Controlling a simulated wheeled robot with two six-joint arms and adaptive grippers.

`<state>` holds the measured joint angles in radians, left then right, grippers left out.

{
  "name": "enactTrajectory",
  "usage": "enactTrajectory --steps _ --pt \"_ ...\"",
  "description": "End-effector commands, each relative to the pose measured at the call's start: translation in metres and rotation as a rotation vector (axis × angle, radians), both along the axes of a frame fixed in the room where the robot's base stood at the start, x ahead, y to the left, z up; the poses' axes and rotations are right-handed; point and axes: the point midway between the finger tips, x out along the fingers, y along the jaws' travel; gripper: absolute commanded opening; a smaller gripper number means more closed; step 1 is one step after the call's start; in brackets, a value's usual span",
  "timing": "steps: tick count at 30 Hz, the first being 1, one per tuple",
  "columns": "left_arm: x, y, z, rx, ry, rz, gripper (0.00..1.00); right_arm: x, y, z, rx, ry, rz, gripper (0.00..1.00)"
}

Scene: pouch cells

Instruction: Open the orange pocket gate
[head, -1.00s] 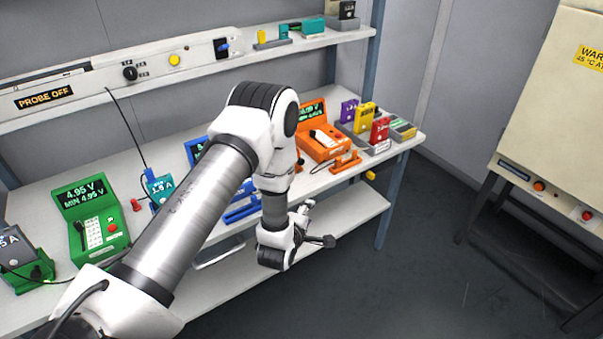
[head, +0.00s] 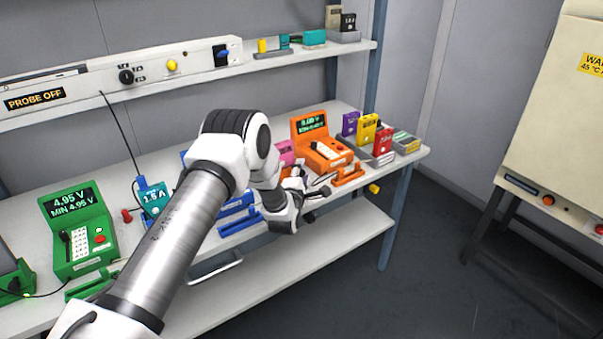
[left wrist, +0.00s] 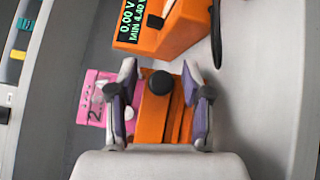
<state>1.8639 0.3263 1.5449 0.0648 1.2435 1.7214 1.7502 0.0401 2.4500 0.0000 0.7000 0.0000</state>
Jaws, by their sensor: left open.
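The orange tester (head: 322,150) stands on the bench toward the right, and its lower body fills the top of the left wrist view (left wrist: 172,30). Its orange pocket part (head: 349,175) sits in front of it. In the left wrist view, an orange piece (left wrist: 152,118) with a round black knob (left wrist: 160,84) lies between my fingers. My left gripper (head: 325,185) is open, with one finger on each side of the knob and visible gaps to it. I cannot tell the gate's position. The gripper partly hides the area in the head view. My right gripper is not in view.
A pink cell (left wrist: 94,97) lies beside the orange piece in the left wrist view. Purple, yellow and red cells (head: 383,140) stand in a grey rack to the right. A green tester (head: 77,232) is at the left. A dark cable (left wrist: 215,35) hangs near the orange tester.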

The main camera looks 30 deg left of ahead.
Motion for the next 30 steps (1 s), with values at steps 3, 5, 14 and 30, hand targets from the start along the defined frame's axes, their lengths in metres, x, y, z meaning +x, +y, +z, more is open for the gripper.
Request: enactTrajectory --steps 3,5,14,30 --pt "0.000 0.000 0.000 0.000 0.000 0.000 0.31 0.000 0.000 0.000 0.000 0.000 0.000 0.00" --pt "0.000 0.000 0.000 0.000 0.001 0.000 0.10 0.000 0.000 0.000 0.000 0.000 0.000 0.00" --pt "-0.002 0.000 -0.002 -0.001 -0.001 -0.022 0.00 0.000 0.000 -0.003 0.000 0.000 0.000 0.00" --pt "-0.017 -0.012 0.002 -0.015 -0.032 -0.255 0.00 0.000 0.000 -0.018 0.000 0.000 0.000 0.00"
